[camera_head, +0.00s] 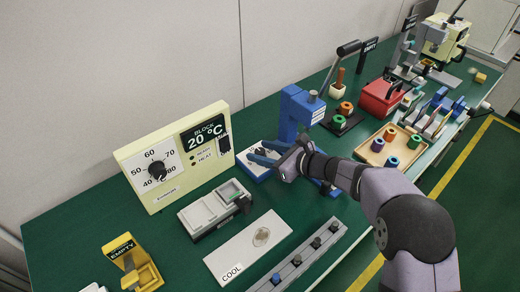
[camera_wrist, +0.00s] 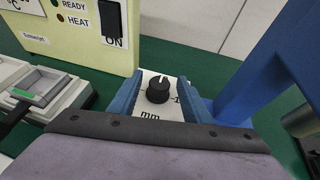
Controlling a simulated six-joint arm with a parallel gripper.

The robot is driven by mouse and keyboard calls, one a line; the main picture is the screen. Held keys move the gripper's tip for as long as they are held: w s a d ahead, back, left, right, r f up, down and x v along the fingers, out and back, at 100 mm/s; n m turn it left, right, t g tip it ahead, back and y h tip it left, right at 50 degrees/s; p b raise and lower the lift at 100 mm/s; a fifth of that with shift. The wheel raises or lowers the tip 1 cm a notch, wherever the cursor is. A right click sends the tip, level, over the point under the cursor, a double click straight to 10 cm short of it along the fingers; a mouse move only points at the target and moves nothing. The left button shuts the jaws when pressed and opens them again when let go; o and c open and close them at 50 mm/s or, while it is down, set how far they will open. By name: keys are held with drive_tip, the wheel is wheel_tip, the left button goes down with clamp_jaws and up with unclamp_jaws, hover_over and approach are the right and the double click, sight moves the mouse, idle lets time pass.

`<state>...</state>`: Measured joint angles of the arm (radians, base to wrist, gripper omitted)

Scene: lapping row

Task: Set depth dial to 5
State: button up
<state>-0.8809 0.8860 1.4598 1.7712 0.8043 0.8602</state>
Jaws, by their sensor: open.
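The depth dial (camera_wrist: 157,92) is a black round knob with a white pointer line on a white plate marked "mm". Its pointer aims up and slightly right in the wrist view. Most of its scale is hidden behind my fingers; only a small mark shows at its right, so I cannot read the setting. My gripper (camera_wrist: 160,76) is open, with one blue finger on each side of the knob and a gap on both sides. In the head view my gripper (camera_head: 259,152) is over the base of the blue press (camera_head: 292,110), and I cannot make out the knob there.
The cream heater block unit (camera_head: 180,160), reading 20 °C, stands left of my gripper. The blue press column (camera_wrist: 275,70) rises close on the right in the wrist view. A grey twin-well box (camera_head: 215,208) and the COOL plate (camera_head: 225,262) lie in front.

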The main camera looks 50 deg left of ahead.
drive_tip(key=shift+s+a+f, duration=0.1)
drive_tip(key=shift+a+f, duration=0.15)
drive_tip(key=shift+a, duration=0.3)
drive_tip(key=c, duration=1)
drive_tip(key=shift+c, duration=0.2)
drive_tip(key=shift+r+p, duration=0.1)
drive_tip(key=shift+p, duration=0.2)
drive_tip(key=shift+r+n+g, duration=0.1)
drive_tip(key=shift+n+g, duration=0.4)
drive_tip(key=shift+g, duration=0.1)
drive_tip(key=shift+n+g+h+p, duration=0.35)
drive_tip(key=shift+n+g+h, duration=0.05)
drive_tip(key=shift+n+g, duration=0.65)
